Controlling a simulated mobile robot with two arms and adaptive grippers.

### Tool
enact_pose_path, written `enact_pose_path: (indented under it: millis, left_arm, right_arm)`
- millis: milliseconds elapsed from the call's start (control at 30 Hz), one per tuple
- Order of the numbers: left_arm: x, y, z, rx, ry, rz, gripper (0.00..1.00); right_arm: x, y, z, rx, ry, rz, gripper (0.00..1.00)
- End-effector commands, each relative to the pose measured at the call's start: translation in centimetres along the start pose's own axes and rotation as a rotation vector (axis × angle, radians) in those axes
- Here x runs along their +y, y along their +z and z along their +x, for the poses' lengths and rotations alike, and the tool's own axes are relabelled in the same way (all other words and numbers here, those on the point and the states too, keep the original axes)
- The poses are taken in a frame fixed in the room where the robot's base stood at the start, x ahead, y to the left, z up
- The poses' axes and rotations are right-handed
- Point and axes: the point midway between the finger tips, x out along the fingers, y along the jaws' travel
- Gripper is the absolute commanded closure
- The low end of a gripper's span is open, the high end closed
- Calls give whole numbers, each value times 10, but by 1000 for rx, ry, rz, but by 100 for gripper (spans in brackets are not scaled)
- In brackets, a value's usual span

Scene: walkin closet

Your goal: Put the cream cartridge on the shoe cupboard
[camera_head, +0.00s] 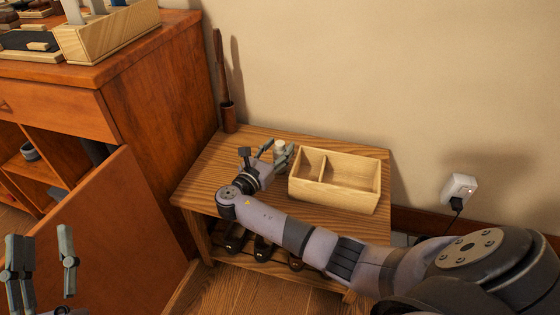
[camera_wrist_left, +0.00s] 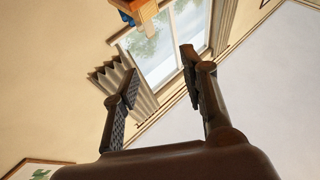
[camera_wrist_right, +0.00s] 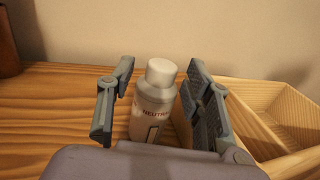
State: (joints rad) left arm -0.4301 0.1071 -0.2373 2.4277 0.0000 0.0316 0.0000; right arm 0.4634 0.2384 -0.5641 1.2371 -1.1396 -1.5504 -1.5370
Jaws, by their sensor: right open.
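The cream cartridge (camera_wrist_right: 158,100), a white bottle with a pale cap and red lettering, stands upright on the wooden bench (camera_head: 215,165). It also shows beside the divided box in the head view (camera_head: 280,150). My right gripper (camera_head: 264,156) is open around it, with one finger on each side in the right wrist view; contact cannot be told. My left gripper (camera_head: 42,258) is open and empty at the lower left, away from the bench. The reddish wooden cupboard (camera_head: 150,95) at left, which may be the shoe cupboard, has an open door (camera_head: 110,235).
A divided wooden box (camera_head: 335,195) stands right of the cartridge on the bench. A brown holder with a long handle (camera_head: 228,115) stands at the back left. Shoes (camera_head: 263,248) sit underneath. A wooden caddy (camera_head: 110,32) and brushes occupy the cupboard top, with some bare surface at its right.

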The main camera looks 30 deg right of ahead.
Motion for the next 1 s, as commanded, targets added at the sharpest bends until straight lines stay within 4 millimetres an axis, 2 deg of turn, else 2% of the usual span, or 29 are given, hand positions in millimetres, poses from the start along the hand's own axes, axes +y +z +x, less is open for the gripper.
enact_pose_path:
  millis: [200,433,1000]
  left_arm:
    - [2,-19,-1,106,5,-4,60]
    - [2,-20,-1,112,5,-4,60]
    - [2,-20,-1,109,5,-4,60]
  right_arm:
    - [0,0,13,-1,1,0,54]
    - [0,1,13,0,1,0,54]
    - [0,0,12,0,1,0,92]
